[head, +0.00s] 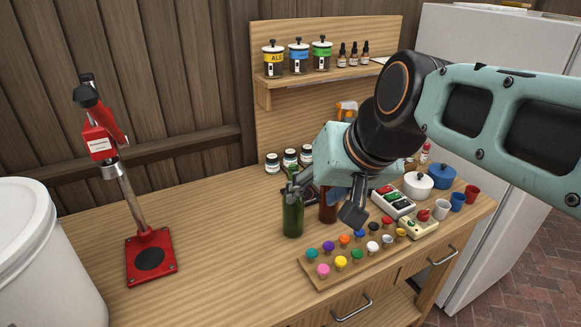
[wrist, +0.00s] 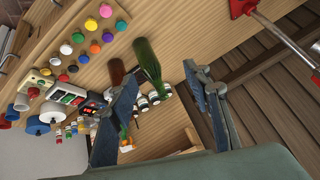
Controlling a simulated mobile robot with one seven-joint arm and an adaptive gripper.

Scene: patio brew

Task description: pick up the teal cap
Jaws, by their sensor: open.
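The teal cap (head: 312,254) sits at the left end of the back row on a wooden cap board (head: 316,285) near the table's front edge. It also shows in the wrist view (wrist: 122,26), at the top. My gripper (head: 322,203) is open, with nothing seen between its fingers. In the head view it is above and behind the board, in front of the bottles. In the wrist view its two blue-grey fingers (wrist: 158,75) are spread wide, with the cap beyond them.
A green bottle (head: 292,217) and a brown bottle (head: 328,208) stand close by my gripper. Several other coloured caps share the board. A red bottle capper (head: 150,258) stands left. Pots, cups and a red-buttoned device crowd the right. The table between capper and green bottle is clear.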

